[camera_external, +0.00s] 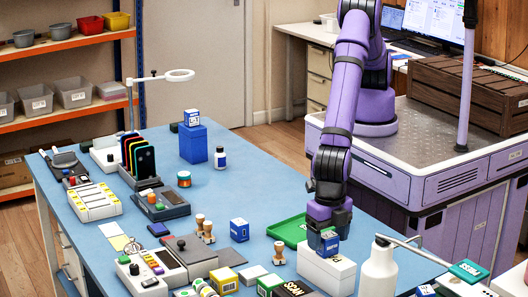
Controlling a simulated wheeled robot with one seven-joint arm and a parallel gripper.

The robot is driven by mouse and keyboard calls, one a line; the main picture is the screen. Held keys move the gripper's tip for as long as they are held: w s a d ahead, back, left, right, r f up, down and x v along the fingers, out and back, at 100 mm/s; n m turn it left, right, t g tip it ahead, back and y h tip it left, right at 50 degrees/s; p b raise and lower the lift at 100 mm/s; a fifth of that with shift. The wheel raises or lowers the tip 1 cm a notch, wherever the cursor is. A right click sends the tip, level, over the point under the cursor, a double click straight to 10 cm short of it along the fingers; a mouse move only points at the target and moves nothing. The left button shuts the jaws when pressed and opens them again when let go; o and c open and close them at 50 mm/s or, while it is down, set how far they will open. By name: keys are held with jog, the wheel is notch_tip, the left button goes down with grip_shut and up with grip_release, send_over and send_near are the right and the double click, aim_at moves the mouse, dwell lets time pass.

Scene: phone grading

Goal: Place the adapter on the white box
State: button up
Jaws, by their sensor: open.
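The white box (318,272) stands on the blue table, right of centre near the green tray. A small blue labelled cube (330,245), which looks like the adapter in its packaging, sits at the top of the white box. My gripper (328,232) points down right over this cube, its fingers open and close around or just above it. The dark fingers hide part of the cube, and I cannot tell whether they touch it.
A green tray (287,231) lies behind the white box. A white pump bottle (379,270) stands close to its right. The blue table (255,190) has bare room toward the back.

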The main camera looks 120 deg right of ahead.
aim_at(328, 234)
notch_tip(328, 234, up, 10)
jog(key=shift+r, duration=0.1)
dwell(0.4)
jog(key=s+d+r+m+t+y, duration=0.2)
jog(key=d+r+m, duration=0.5)
jog(key=d+r, duration=1.5)
jog(key=s+d+r+m+t+h, duration=0.1)
jog(key=s+d+r+m, duration=0.25)
jog(key=s+d, duration=0.5)
jog(key=s+d+r+m+t, duration=0.1)
jog(key=s+d+r+m, duration=0.2)
jog(key=s+d+r, duration=0.35)
jog(key=s+d+f+m, duration=0.2)
jog(key=s+d, duration=0.3)
jog(key=s, duration=0.2)
jog(key=s+d+f+m+t+h, duration=0.1)
jog(key=s+d+f+m, duration=0.1)
jog(key=s+d, duration=0.3)
jog(key=s, duration=0.3)
